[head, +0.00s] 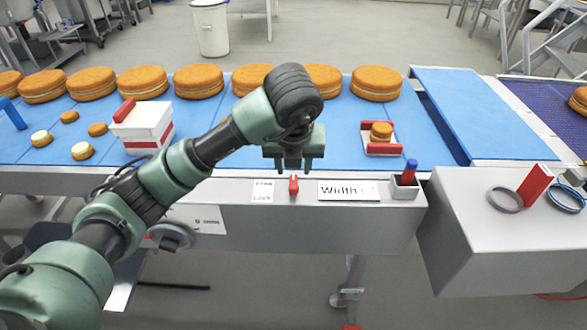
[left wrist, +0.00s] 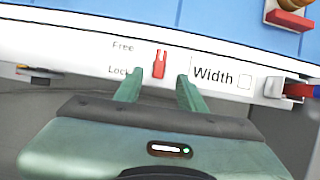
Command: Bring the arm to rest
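My left arm (head: 165,182) reaches in from the left across the front of the conveyor. Its gripper (head: 294,168) points down over the front panel (head: 235,222), with its two fingers apart and nothing between them. In the left wrist view the fingers (left wrist: 160,82) are also apart. A small red lever (head: 293,185) lies just beyond the fingertips, between the "Free" and "Lock" label (head: 263,190) and the "Width" label (head: 349,190). The lever (left wrist: 159,64) stands nearly upright in the left wrist view, and I cannot tell whether the fingers touch it. My right gripper is not in view.
A blue conveyor (head: 230,124) carries several large cakes (head: 199,80). A white and red block (head: 143,124) stands left of the gripper. A small cake (head: 381,131) sits in a red-edged holder to the right. A panel cup (head: 404,187) holds red and blue items.

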